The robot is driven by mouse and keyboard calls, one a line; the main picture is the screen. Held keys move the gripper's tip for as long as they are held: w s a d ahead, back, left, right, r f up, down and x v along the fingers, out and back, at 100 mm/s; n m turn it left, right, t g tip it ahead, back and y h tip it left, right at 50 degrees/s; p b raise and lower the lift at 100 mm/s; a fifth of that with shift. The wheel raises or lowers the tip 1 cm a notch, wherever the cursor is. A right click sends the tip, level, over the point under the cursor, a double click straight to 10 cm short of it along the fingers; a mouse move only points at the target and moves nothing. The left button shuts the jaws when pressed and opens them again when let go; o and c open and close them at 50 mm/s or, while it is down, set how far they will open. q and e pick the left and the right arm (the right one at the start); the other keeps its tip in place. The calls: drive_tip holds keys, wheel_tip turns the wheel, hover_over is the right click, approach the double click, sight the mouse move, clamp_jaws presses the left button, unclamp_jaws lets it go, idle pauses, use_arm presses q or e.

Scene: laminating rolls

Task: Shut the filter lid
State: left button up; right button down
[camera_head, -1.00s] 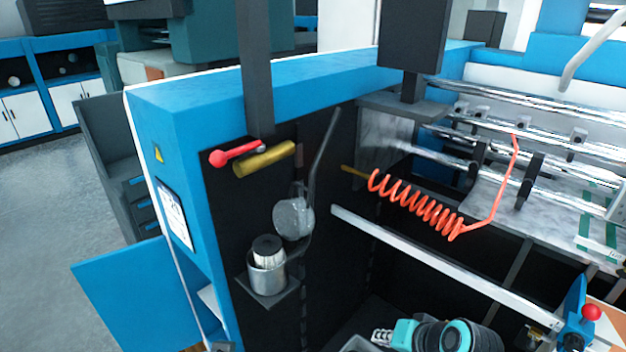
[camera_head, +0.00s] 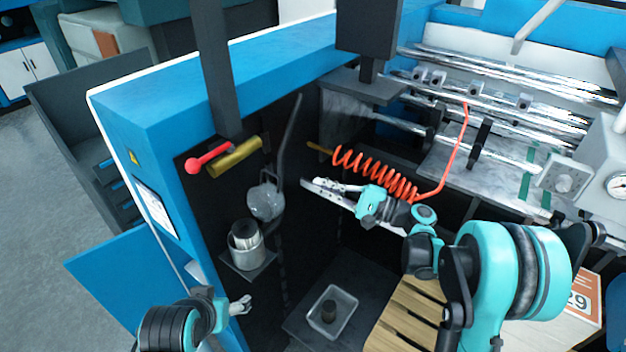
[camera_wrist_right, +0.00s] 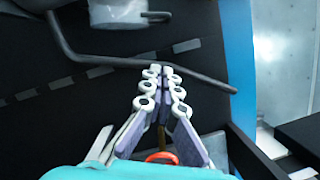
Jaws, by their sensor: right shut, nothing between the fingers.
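The filter is an open silver canister (camera_head: 249,258) with a pale cartridge and dark top (camera_head: 243,231), standing on a small black shelf on the machine's dark wall. Its round, greyish translucent lid (camera_head: 265,201) stands raised above and right of the canister, beside a dark bent rod (camera_head: 289,135). The lid's lower part shows at the top of the right wrist view (camera_wrist_right: 120,12), with the rod (camera_wrist_right: 120,61) crossing below it. My right gripper (camera_head: 308,184) is shut and empty, to the right of the lid and seen apart from it. My left gripper (camera_head: 243,303) is below the canister; its fingers are too small to judge.
A red coiled hose (camera_head: 375,172) hangs right behind my right gripper. A red-ended lever (camera_head: 207,158) and brass cylinder (camera_head: 235,158) are above the lid. A tray (camera_head: 345,310) with a dark object lies below, beside wooden slats (camera_head: 405,315). An open blue door (camera_head: 125,285) is at left.

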drive_tip(key=a+r+p, duration=0.1)
drive_tip(key=a+r, duration=0.1)
drive_tip(key=a, duration=0.7)
drive_tip(key=shift+w+a+r, duration=0.35)
drive_tip(key=shift+r, duration=0.05)
drive_tip(key=shift+s+r, duration=0.1)
